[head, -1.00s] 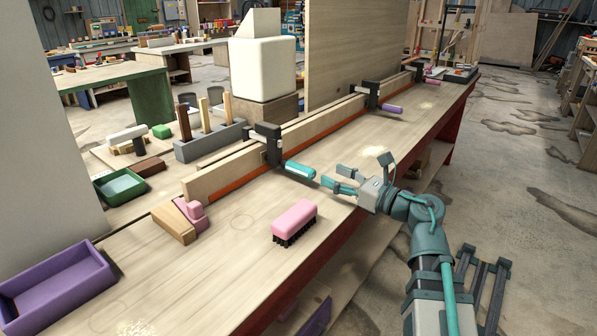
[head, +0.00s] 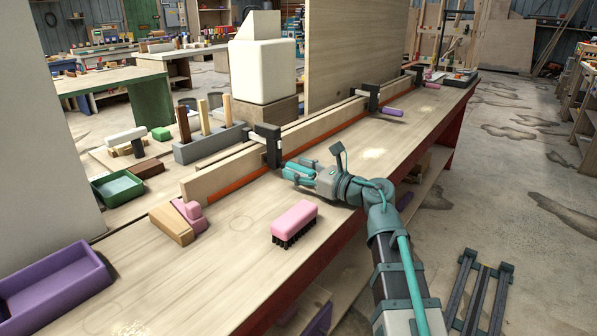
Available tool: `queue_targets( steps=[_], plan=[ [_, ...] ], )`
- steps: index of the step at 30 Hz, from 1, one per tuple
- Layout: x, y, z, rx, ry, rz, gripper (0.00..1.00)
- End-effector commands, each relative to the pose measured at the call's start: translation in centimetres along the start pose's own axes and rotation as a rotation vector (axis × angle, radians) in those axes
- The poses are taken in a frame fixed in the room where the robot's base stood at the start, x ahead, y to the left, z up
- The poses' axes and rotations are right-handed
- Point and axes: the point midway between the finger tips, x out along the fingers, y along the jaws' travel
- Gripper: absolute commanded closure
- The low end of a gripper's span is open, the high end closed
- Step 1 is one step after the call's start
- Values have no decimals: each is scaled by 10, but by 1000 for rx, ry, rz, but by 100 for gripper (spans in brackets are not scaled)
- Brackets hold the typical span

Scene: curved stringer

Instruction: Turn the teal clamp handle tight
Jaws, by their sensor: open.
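The teal clamp handle (head: 297,170) sticks out from the near black clamp (head: 267,143), which grips the long wooden strip on the bench. My gripper (head: 297,172) is at the handle, with its teal fingers above and below it. The fingers are open and hide much of the handle. I cannot tell whether they touch it. My forearm comes in from the lower right.
A pink brush (head: 295,220) lies on the bench in front of my gripper. A farther clamp has a purple handle (head: 390,112). A wood-and-pink block (head: 178,222) and a purple tray (head: 55,285) are at left. The bench's near right stretch is clear.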

Motion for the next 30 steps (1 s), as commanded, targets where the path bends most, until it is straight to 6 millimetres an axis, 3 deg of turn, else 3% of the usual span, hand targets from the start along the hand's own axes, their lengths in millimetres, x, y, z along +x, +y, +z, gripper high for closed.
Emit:
queue_targets(
  steps=[8, 18, 30],
  plan=[
    [2, 0, 0, 0, 0, -1, 45],
    [1, 0, 0, 0, 0, -1, 99],
    [1, 0, 3, 51, 2, -1, 100]
  ],
)
